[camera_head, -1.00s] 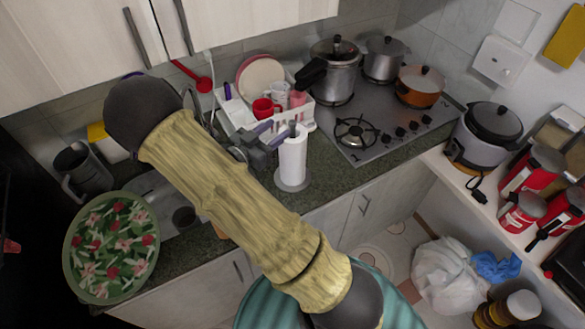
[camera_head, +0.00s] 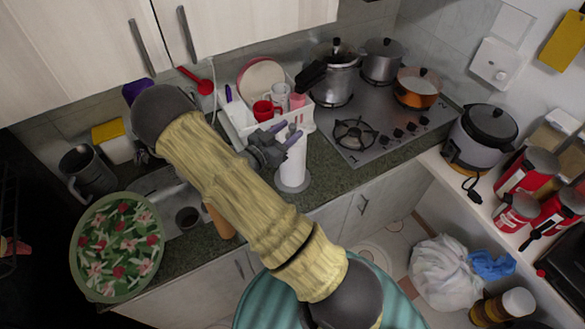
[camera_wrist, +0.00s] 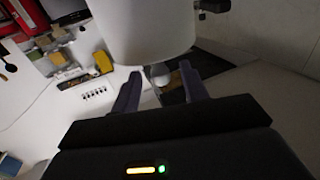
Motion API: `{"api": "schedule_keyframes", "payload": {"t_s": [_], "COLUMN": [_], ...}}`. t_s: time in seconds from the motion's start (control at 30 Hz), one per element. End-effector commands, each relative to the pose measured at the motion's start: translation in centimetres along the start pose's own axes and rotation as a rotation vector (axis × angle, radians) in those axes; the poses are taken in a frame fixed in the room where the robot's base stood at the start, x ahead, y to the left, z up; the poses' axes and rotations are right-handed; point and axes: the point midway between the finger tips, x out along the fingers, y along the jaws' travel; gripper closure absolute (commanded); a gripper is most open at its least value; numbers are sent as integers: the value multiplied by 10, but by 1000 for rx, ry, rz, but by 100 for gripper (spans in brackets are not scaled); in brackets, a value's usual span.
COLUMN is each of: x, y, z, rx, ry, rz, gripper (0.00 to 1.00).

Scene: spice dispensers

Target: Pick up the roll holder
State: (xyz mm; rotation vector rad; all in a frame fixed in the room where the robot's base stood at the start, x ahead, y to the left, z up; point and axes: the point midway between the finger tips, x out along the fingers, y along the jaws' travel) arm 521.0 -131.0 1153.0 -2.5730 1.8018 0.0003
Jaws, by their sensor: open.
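The roll holder (camera_head: 292,166) is a white paper roll upright on a grey round base, on the counter left of the stove. In the wrist view the white roll (camera_wrist: 146,32) fills the upper middle, just beyond the fingertips. My gripper (camera_head: 287,133) is open, its purple fingers at the upper part of the roll in the head view. In the wrist view my gripper (camera_wrist: 160,72) has its fingers spread, with nothing held between them. The gripper hides part of the roll's top. I cannot tell whether the fingers touch it.
A white dish rack (camera_head: 238,112) with cups and plates stands just behind the roll. The stove (camera_head: 378,120) with several pots is to the right. A floral tray (camera_head: 118,246) and the sink (camera_head: 160,186) are at left. Cabinets (camera_head: 75,45) hang above.

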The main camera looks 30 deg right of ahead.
Motion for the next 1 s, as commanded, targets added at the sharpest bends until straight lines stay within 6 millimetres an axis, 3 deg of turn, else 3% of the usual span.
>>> {"api": "schedule_keyframes", "payload": {"t_s": [0.2, 0.7, 0.73, 0.93, 1.0], "x": [22, 22, 22, 22, 22], "y": [0, 0, 0, 0, 0], "z": [-2, 0, 0, 0, -1], "rx": [-1, 0, 0, 0, 1], "ry": [1, 0, 0, 0, 3], "rz": [-1, -1, -1, -1, -1], "gripper": [56, 56, 58, 97, 100]}}
